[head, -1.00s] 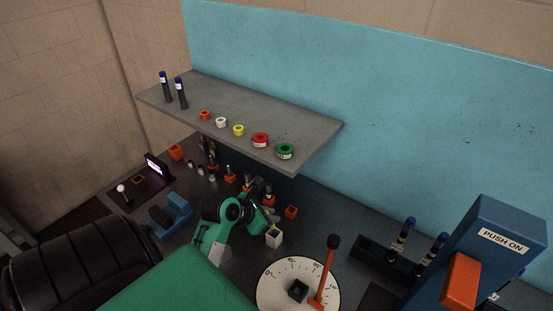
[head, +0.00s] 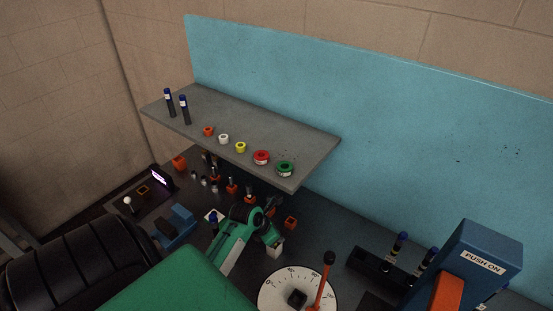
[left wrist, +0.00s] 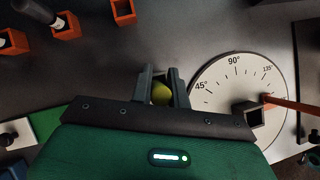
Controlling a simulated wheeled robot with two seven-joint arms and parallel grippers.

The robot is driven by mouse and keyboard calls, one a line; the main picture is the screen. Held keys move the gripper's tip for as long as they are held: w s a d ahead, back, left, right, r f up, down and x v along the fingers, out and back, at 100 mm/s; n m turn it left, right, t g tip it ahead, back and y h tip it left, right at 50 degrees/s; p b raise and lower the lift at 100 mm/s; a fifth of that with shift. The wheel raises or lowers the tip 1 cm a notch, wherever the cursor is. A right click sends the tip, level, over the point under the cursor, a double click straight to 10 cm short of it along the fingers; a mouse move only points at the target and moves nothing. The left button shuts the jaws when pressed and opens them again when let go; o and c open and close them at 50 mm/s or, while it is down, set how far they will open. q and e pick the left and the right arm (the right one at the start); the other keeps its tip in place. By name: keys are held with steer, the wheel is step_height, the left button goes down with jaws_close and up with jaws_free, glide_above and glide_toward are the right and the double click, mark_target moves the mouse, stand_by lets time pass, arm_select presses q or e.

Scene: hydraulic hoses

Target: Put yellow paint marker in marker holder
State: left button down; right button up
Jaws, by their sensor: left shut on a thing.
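My left gripper (head: 273,237) reaches in from the left, low over the bench. In the left wrist view the left gripper (left wrist: 164,80) is shut on the yellow paint marker (left wrist: 162,94), whose rounded yellow end shows between the fingers. In the head view the gripper hides the marker. A small white square marker holder (head: 277,252) stands on the bench directly below the fingertips, partly covered by them. I cannot tell whether the marker's lower end is inside it. My right gripper is not in view.
A round angle dial (head: 270,289) with an orange-handled lever (head: 325,276) stands just right of the gripper. Orange square holders (head: 290,222) are behind it. A grey shelf (head: 315,147) with tape rolls overhangs the back. A blue press (head: 483,262) stands at right.

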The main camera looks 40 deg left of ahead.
arm_select(q)
steer(key=shift+f, duration=0.15)
steer(key=c, duration=1.3)
jaws_free()
steer(key=shift+c, duration=0.2)
steer(key=b+v, duration=0.3)
steer(key=v, duration=0.9)
